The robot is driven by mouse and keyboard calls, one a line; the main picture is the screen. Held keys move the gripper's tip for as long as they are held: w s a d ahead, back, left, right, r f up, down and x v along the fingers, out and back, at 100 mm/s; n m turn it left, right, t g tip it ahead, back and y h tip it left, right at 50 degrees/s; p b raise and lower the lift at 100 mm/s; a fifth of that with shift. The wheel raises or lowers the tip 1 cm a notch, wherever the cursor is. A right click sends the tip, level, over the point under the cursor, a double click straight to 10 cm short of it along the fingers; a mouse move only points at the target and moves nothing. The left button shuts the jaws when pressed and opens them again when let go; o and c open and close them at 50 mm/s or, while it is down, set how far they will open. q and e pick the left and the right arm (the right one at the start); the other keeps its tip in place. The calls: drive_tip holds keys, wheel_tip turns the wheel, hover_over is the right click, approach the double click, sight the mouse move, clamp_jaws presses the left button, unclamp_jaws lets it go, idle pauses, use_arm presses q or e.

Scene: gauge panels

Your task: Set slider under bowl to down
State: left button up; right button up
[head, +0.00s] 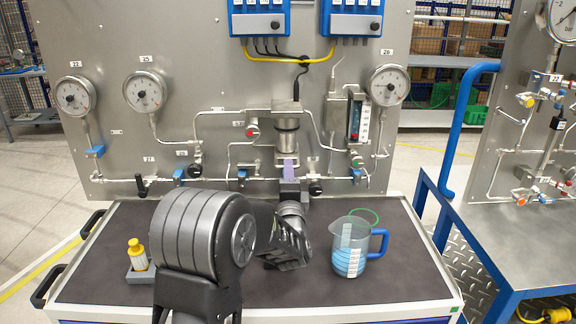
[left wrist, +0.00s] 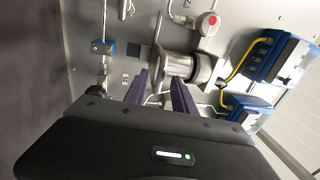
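The bowl (head: 287,137) is a metal cylinder on the middle of the steel panel. It also shows in the left wrist view (left wrist: 183,67), turned on its side. My left gripper (head: 289,168) is just below the bowl in the head view, with its purple fingers near the panel. In the left wrist view its two fingers (left wrist: 160,90) stand apart with a gap between them, so it is open. I cannot clearly make out the slider under the bowl; my gripper covers much of that area. My right gripper is not in view.
A red-knobbed valve (head: 252,133) and thin pipes sit left of the bowl. A flow tube (head: 358,120) is to its right. A jug (head: 350,247) and a yellow bottle (head: 137,253) stand on the dark worktop (head: 400,275). Blue boxes (head: 258,18) hang above.

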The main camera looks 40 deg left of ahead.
sight(277, 158)
use_arm(q)
drive_tip(key=shift+x, duration=1.5)
drive_tip(key=shift+c, duration=0.4)
clamp_jaws()
